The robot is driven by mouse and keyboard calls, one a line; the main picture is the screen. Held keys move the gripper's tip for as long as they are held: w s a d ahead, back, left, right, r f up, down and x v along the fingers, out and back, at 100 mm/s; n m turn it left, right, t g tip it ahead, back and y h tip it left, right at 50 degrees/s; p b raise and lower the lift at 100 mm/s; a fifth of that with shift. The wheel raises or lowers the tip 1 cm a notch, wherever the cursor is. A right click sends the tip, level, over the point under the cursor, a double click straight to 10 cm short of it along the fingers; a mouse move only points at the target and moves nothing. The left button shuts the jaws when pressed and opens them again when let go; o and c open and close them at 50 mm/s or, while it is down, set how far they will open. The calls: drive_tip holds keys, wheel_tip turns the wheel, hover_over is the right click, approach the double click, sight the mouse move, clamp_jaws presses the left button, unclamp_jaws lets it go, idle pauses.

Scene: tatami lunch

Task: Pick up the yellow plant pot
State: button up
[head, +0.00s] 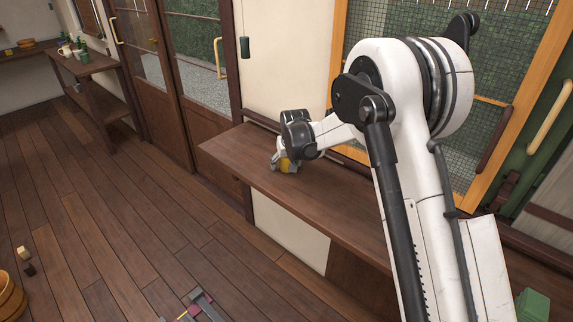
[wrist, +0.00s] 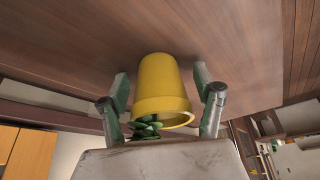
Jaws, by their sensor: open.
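The yellow plant pot (wrist: 160,82) is between the two fingers of my gripper (wrist: 162,100) in the wrist view. Its rim and green leaves (wrist: 146,129) face toward the gripper's palm. The fingers stand apart on either side of the pot, with a visible gap at the right; the left gap is hard to judge. In the head view my gripper (head: 284,164) is low over the wooden counter (head: 325,207), with a bit of the yellow pot (head: 286,163) showing and the rest hidden by the gripper.
The counter is clear to the right and left of the gripper. A framed mesh window (head: 420,30) and a wall stand close behind. A side table (head: 85,64) with bottles and cups is at the far left. A wooden tub (head: 10,296) sits on the floor.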

drive_tip(key=shift+c, duration=0.4)
drive_tip(key=c, duration=1.4)
drive_tip(key=shift+r, duration=0.2)
